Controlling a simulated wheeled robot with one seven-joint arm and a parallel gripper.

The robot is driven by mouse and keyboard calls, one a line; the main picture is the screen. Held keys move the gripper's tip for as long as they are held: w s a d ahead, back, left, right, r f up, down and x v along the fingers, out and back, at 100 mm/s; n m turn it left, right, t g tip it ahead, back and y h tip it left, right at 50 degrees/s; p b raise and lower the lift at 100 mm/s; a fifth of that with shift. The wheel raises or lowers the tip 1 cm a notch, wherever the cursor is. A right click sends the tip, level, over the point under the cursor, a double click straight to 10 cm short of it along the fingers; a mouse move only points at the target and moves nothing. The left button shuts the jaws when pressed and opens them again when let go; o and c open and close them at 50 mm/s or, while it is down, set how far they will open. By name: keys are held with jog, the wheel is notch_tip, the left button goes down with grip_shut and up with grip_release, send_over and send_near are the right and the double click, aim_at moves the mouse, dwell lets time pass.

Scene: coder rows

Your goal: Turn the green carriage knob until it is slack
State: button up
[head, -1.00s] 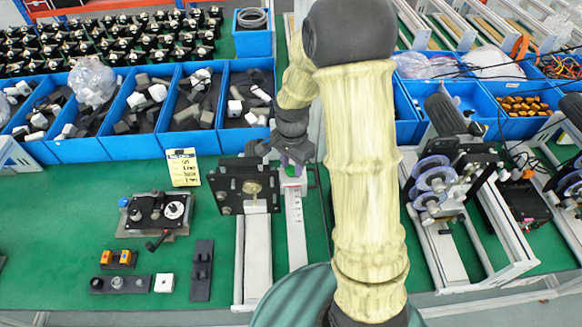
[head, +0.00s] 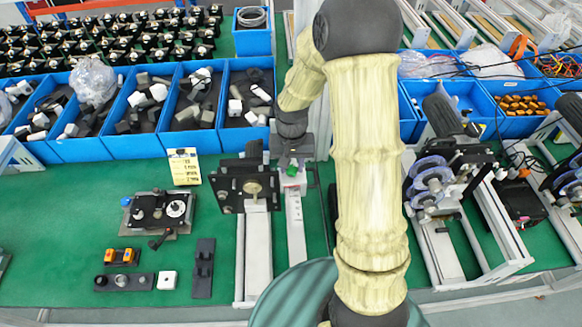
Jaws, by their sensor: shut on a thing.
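The green carriage knob (head: 291,171) shows as a small patch of green at the far end of a narrow pale rail, beside a black plate fixture. My gripper (head: 291,163) points down over it and is shut on it. The fingers and wrist hide most of the knob, so its turn and tightness cannot be seen. A red piece sits just below the knob on the carriage (head: 294,183). The pale rail with markings (head: 296,228) runs from there toward the front of the bench.
The black plate fixture (head: 247,187) stands close left of my gripper. Blue bins (head: 190,108) line the back. A black device with a dial (head: 160,211) and small parts lie at left.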

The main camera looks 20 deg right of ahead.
jog(key=n+p, duration=0.1)
jog(key=n, duration=0.3)
jog(key=n+p, duration=0.1)
jog(key=n, duration=0.1)
jog(key=shift+r+n+p, duration=0.25)
jog(key=shift+n+p, duration=0.05)
jog(key=shift+p, duration=0.05)
jog(key=shift+f+n+p, duration=0.15)
jog(key=shift+n+p, duration=0.2)
jog(key=shift+n, duration=0.85)
jog(key=o, duration=0.9)
jog(key=shift+o, duration=0.2)
jog(key=shift+f+m+b, duration=0.15)
jog(key=shift+m+b, duration=0.3)
jog(key=shift+m, duration=0.25)
jog(key=m+b, duration=0.1)
jog(key=m, duration=0.7)
jog(key=shift+m+b, duration=0.4)
